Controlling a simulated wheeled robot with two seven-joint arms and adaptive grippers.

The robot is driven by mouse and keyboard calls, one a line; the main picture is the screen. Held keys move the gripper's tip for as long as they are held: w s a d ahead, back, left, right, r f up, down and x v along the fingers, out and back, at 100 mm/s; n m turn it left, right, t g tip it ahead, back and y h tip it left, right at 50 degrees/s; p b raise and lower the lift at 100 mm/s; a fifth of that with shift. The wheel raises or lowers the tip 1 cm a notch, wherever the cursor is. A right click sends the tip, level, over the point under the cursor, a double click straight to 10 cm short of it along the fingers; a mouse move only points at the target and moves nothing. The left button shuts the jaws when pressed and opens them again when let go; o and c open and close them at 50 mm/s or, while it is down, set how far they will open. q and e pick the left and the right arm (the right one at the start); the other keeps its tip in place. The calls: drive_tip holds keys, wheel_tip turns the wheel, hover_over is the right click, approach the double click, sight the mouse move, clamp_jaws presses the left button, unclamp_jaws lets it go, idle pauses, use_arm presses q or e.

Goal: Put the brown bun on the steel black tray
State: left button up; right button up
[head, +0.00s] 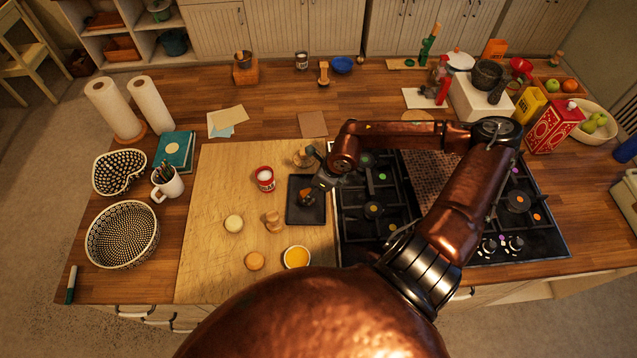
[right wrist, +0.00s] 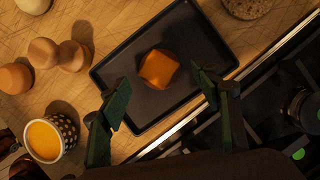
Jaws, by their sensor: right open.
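The brown bun (head: 306,195) lies on the black tray (head: 292,215), near its middle; in the right wrist view the bun (right wrist: 159,69) looks rounded and orange-brown, with bare tray (right wrist: 178,32) around it. My right gripper (head: 318,183) is over the tray in the head view and partly covers it. In the right wrist view my right gripper (right wrist: 160,80) is open, with one finger to each side of the bun and visible gaps between. My left gripper is not in view.
The tray lies on a wooden board (head: 215,180) beside the stove (head: 375,210). On the board are a pale bun (head: 233,223), a tan bun (head: 254,261), a wooden piece (head: 273,222), a bowl of yellow contents (head: 297,257) and a red tin (head: 265,179).

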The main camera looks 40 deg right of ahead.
drive_tip(key=v, duration=0.8)
drive_tip(key=shift+s, duration=0.1)
idle(1.3)
